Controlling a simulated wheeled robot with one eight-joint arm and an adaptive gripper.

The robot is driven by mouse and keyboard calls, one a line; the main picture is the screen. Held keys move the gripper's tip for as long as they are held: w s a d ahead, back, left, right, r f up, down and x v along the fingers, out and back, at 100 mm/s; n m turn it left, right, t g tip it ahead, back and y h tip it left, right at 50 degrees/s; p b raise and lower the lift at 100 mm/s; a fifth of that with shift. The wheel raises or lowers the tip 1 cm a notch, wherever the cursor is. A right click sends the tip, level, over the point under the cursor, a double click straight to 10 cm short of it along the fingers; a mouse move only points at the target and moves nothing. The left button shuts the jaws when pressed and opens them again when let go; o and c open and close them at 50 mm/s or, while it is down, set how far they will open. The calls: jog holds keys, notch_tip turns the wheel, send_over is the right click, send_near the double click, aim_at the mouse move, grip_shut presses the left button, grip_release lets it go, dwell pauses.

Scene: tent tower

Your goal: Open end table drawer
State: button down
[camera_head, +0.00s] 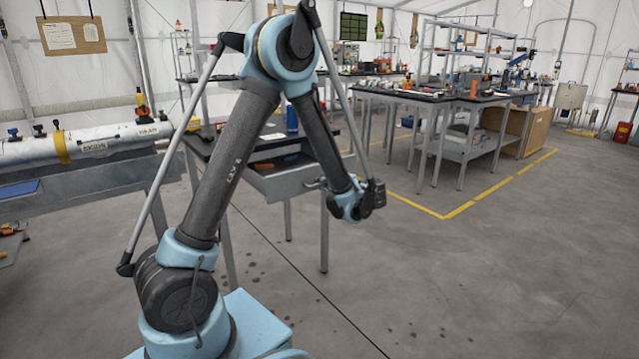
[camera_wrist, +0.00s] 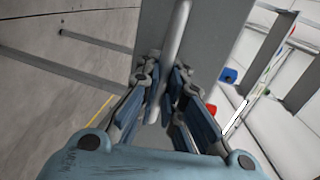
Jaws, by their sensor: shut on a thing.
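The end table (camera_head: 200,143) stands behind my arm in the head view, with a dark top and grey legs. Its grey drawer (camera_head: 285,186) appears to stand partly out, with an orange item (camera_head: 291,160) showing inside. My gripper (camera_head: 314,184) is at the drawer's front, its fingertips small and partly hidden by my wrist. In the wrist view, my gripper (camera_wrist: 163,88) is shut on the long grey bar handle (camera_wrist: 177,35), with a finger on each side. The flat grey drawer front (camera_wrist: 222,35) lies behind the handle.
A bench with a large white cylinder (camera_head: 90,142) is at the left. A blue bottle (camera_head: 292,117) stands on the end table. Dark-topped workbenches (camera_head: 440,96) stand at the back right. The floor (camera_head: 500,270) at the right is clear, with a yellow line.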

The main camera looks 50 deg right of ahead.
jog(key=c, duration=2)
grip_release()
jog(key=shift+o, duration=0.2)
jog(key=shift+s, duration=0.1)
jog(key=v, duration=1.1)
jog(key=shift+s, duration=0.35)
jog(key=shift+r, duration=0.1)
